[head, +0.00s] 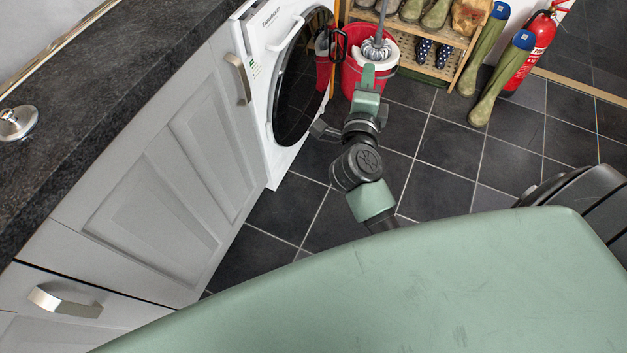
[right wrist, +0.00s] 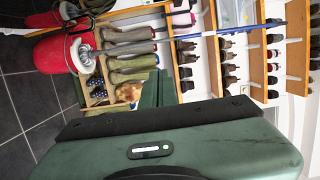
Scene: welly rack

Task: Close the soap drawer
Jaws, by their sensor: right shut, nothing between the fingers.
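The white washing machine (head: 288,30) stands at the end of the grey cabinets in the head view, its dark round door facing right. Its upper front, with printed lettering, shows near the top edge of the picture. My right gripper (head: 368,72) is shut and empty. In the picture it is to the right of the machine's door and overlaps the red bucket. My left gripper is not in view.
A red bucket (head: 352,76) with a mop stands beyond the machine. Behind it is a wooden boot rack (head: 405,68). Green wellies (head: 497,80) and a red fire extinguisher (head: 530,48) are at the right. Dark floor tiles (head: 455,150) are clear in the middle.

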